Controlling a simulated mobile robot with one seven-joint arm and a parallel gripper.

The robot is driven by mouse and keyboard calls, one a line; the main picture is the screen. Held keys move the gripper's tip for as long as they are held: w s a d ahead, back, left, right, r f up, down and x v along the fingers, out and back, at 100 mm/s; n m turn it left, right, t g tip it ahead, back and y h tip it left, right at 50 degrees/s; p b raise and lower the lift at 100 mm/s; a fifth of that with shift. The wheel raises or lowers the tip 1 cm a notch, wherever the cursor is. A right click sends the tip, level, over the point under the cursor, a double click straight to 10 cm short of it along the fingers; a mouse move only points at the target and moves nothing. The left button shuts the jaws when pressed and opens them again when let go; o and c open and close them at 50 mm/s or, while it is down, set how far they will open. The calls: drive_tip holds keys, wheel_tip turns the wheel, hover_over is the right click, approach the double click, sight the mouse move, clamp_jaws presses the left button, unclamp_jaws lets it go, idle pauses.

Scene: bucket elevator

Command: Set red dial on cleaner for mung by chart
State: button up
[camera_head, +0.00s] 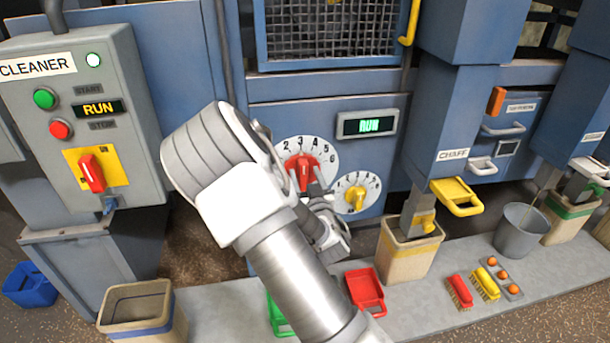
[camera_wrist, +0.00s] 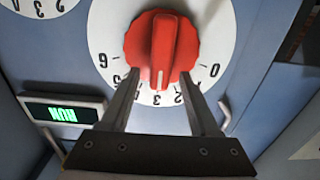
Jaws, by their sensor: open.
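The red dial (camera_head: 304,168) is a round knob on a white numbered scale on the cleaner's blue front panel. It fills the top middle of the wrist view (camera_wrist: 162,48), where the scale appears upside down. Its white mark points near 3; some numbers are hidden by my fingers. My gripper (camera_wrist: 160,76) is open, with one fingertip on each side of the knob's pointer end. I cannot tell whether they touch it. In the head view my gripper (camera_head: 314,192) is just below the knob, partly hidden by my arm. No chart is visible.
A yellow dial (camera_head: 355,197) sits close at lower right of the red one. A green RUN display (camera_head: 368,124) is above it. The CLEANER box (camera_head: 80,110) with a red switch (camera_head: 92,172) stands left. Bins, a red scoop (camera_head: 366,290) and brushes line the ledge below.

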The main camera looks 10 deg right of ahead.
drive_tip(key=shift+w, duration=0.45)
clamp_jaws()
drive_tip(key=n+b, duration=0.2)
drive_tip(key=shift+a+f+n, duration=0.15)
drive_tip(key=shift+a+n, duration=0.1)
drive_tip(key=shift+n, duration=0.05)
drive_tip(key=shift+a+n+b, duration=0.2)
drive_tip(key=shift+n+b, duration=0.35)
drive_tip(key=shift+n, duration=0.65)
